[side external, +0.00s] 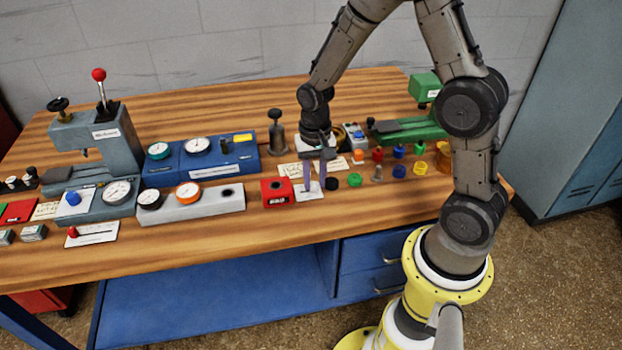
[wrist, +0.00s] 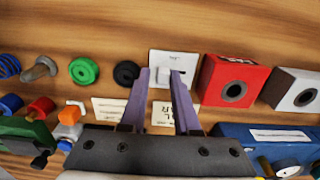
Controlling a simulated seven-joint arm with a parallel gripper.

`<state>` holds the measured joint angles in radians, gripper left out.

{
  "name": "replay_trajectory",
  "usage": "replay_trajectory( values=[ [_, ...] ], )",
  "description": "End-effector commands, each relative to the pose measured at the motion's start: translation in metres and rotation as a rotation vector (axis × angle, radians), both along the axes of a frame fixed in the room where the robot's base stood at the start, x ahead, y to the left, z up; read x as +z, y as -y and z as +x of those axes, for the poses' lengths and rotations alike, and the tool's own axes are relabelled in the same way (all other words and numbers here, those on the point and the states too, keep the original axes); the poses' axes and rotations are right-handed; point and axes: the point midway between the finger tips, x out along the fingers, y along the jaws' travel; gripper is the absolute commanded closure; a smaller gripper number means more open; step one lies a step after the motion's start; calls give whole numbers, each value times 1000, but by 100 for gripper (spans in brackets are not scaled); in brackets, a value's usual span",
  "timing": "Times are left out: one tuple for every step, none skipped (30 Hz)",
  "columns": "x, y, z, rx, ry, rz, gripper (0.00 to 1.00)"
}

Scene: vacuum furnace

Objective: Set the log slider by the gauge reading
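My gripper (side external: 314,186) points down at the front of the bench, over a small white plate (side external: 308,194). In the wrist view my gripper (wrist: 162,74) is open, with its two purple fingers apart. The white plate (wrist: 172,57) shows beyond and between them, with a thin dark line and a small pale piece (wrist: 163,77) between the fingertips. I cannot tell if they touch it. Another white plate with a red knob (side external: 72,232) lies front left. Dial gauges include a teal-rimmed one (side external: 158,150), an orange-rimmed one (side external: 188,193) and one on the press (side external: 117,190). Their readings are too small to read.
A red box (side external: 276,191) stands left of the plate; in the wrist view it is to the right (wrist: 234,80). A black cap (wrist: 127,73) and a green cap (side external: 354,180) lie on the other side. Papers (side external: 291,170) lie behind. The bench's front strip is clear.

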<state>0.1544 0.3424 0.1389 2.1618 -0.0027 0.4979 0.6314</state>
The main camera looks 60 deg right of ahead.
Motion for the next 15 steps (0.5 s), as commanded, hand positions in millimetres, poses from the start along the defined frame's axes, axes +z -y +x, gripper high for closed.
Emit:
replay_trajectory(
  values=[
    [0,1,-1,-2,-2,-1,68],
    [0,1,-1,-2,-1,0,68],
    [0,1,-1,-2,-1,0,68],
    [0,1,-1,-2,-1,0,68],
    [0,1,-1,-2,-1,0,68],
    [0,0,-1,-2,-1,0,68],
    [0,0,-1,-2,-1,0,68],
    [0,0,-1,-2,-2,1,68],
    [-1,0,-1,-2,-2,1,68],
    [-1,0,-1,-2,-2,1,68],
    [0,0,0,-2,-1,1,68],
    [1,0,0,-2,-1,1,68],
    [2,0,0,-2,0,1,68],
    [4,0,0,-2,1,1,68],
    [7,0,0,-2,2,1,68]
  ],
)
